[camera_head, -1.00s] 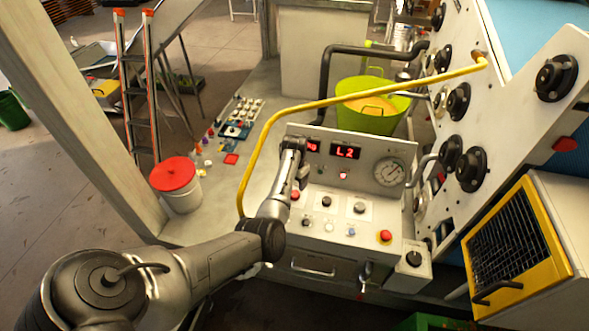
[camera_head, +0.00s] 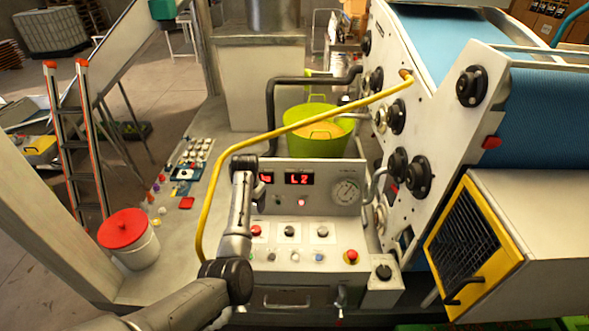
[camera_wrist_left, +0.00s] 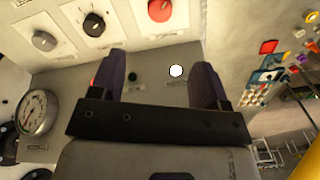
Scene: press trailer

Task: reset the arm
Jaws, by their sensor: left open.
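My left arm comes in from the lower left in the head view. Its gripper (camera_head: 243,163) is at the left end of the control panel (camera_head: 278,219), in front of the left red display, which it partly covers. In the left wrist view the two dark fingers (camera_wrist_left: 161,78) are spread apart with nothing between them. Beyond them lie the panel face, a small white round light (camera_wrist_left: 176,70) and a dark green button (camera_wrist_left: 133,76). The fingertips' distance from the panel is unclear. My right gripper is not in view.
A yellow pipe (camera_head: 224,171) rises beside my left arm and runs across behind the panel. A lime-green tub (camera_head: 325,144) stands behind the panel. A white bucket with a red lid (camera_head: 123,228) stands left. The yellow-framed grille box (camera_head: 470,244) is at right.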

